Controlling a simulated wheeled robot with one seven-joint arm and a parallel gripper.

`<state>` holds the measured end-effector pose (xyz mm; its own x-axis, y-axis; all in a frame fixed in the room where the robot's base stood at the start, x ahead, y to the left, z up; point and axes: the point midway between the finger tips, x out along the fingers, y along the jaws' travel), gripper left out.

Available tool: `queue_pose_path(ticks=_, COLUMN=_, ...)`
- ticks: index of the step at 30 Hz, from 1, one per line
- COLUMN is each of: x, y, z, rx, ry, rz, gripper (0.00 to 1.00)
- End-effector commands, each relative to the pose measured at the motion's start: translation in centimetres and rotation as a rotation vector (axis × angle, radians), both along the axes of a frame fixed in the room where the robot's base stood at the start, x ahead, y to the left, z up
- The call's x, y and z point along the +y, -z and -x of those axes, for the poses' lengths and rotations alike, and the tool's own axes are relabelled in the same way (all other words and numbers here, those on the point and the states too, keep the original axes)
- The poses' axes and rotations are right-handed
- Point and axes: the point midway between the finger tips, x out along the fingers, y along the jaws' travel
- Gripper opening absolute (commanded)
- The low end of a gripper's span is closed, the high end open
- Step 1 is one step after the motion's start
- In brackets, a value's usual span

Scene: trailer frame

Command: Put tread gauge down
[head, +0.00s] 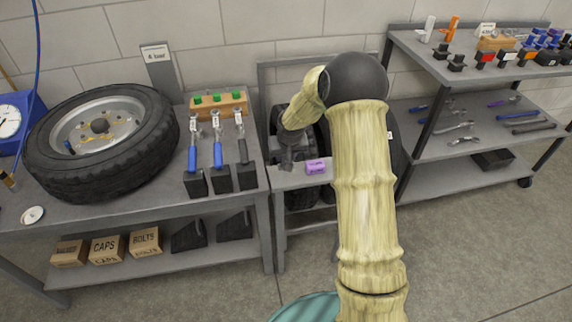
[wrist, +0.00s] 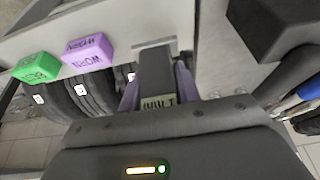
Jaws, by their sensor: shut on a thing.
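My gripper (head: 287,158) is over the narrow grey stand between the two benches, left of a purple block (head: 316,167). In the wrist view my gripper (wrist: 158,92) is shut on a slim dark grey piece with a small pale label, which I take to be the tread gauge (wrist: 155,62). Its far end lies close to the stand's pale grey top; I cannot tell whether it touches. In the head view the gauge cannot be made out apart from the gripper.
The purple block, marked WORN, sits on the grey stand (wrist: 130,28) beside a green block (wrist: 36,67). Tyres (wrist: 90,92) are below the stand's top. The left bench holds a large tyre (head: 70,172) and several upright tools (head: 218,152). A grey shelf unit (head: 460,178) is at right.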

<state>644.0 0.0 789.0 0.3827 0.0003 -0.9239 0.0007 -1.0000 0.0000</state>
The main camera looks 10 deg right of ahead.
Motion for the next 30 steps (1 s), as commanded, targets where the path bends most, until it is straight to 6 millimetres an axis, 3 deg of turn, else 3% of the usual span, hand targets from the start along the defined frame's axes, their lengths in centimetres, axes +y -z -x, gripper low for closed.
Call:
queue_pose_path(ticks=7, x=0.0, y=0.3, z=0.0, rx=0.000, ry=0.000, rz=0.000, gripper=0.06)
queue_pose_path(ticks=15, x=0.0, y=3.6, z=0.0, rx=0.001, ry=0.000, rz=0.000, gripper=0.06)
queue_pose_path(ticks=26, x=0.0, y=3.9, z=0.0, rx=-0.001, ry=0.000, rz=0.000, gripper=0.06)
queue_pose_path(ticks=27, x=0.0, y=4.0, z=0.0, rx=0.000, ry=0.001, rz=0.001, gripper=0.34)
queue_pose_path(ticks=30, x=0.0, y=3.9, z=0.0, rx=0.000, ry=0.000, rz=0.000, gripper=0.54)
